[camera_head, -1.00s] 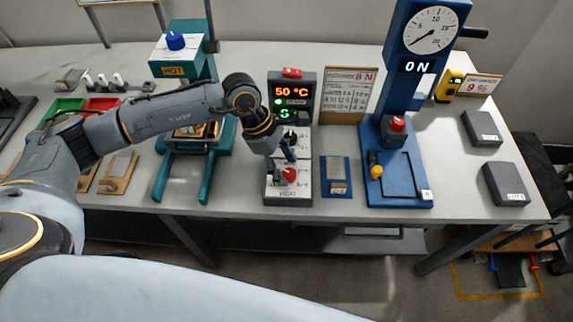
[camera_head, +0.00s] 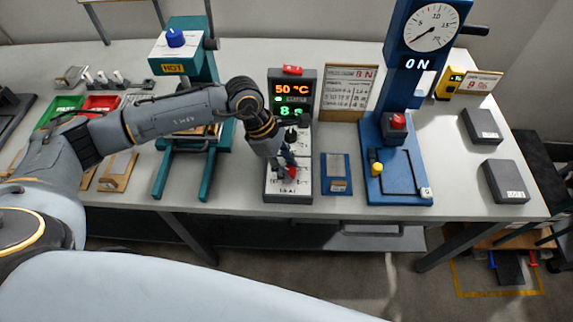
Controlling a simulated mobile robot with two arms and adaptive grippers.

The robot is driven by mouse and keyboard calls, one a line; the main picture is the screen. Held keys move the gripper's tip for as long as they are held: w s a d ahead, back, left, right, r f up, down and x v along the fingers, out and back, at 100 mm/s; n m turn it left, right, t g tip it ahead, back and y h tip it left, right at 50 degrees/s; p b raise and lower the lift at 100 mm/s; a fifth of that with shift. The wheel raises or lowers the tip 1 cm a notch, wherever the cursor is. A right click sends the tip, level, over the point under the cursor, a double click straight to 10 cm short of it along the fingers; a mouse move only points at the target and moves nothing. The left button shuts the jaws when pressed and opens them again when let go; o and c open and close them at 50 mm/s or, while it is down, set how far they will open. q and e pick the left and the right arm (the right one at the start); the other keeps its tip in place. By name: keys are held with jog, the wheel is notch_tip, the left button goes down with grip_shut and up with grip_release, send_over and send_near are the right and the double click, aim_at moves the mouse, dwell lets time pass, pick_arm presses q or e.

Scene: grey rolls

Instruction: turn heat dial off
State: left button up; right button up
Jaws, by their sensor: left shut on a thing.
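A grey control unit stands mid-table, with an upright display (camera_head: 293,92) reading 50 °C above a green number, and a pale sloping panel (camera_head: 303,188) in front. A red dial (camera_head: 291,175) sits low on this panel, mostly covered by my left gripper (camera_head: 288,168). The gripper points down and is shut on the red dial. The dial's pointer is hidden and the panel lettering is too small to read surely. A blue knob (camera_head: 176,38) tops the teal press, above a HOT sign (camera_head: 173,69). My right gripper is not in view.
The teal press (camera_head: 206,165) stands left of the unit, close under my left forearm. A small blue-framed plate (camera_head: 336,187) and a blue machine (camera_head: 409,195) with an ON display stand to the right. Dark boxes (camera_head: 506,180) lie farther right.

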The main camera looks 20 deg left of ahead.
pick_arm(q)
jog(key=n+t+b, duration=0.1)
jog(key=n+b, duration=0.1)
jog(key=n, duration=0.1)
jog(key=shift+f, duration=0.15)
jog(key=n+b, duration=0.1)
jog(key=n+t+b, duration=0.1)
jog(key=n+b, duration=0.1)
jog(key=shift+s+d+n+t+y, duration=0.1)
jog(key=shift+s+n+t+y, duration=0.05)
jog(key=shift+n+t+y, duration=0.15)
jog(key=n+y+b, duration=0.1)
jog(key=n+b, duration=0.2)
jog(key=shift+t, duration=0.4)
jog(key=shift+n+y+b, duration=0.3)
jog(key=shift+n+b, duration=0.4)
jog(key=shift+n, duration=0.4)
jog(key=shift+r, duration=0.2)
jog(key=o, duration=1.1)
jog(key=shift+o, duration=0.2)
jog(key=shift+s, duration=0.1)
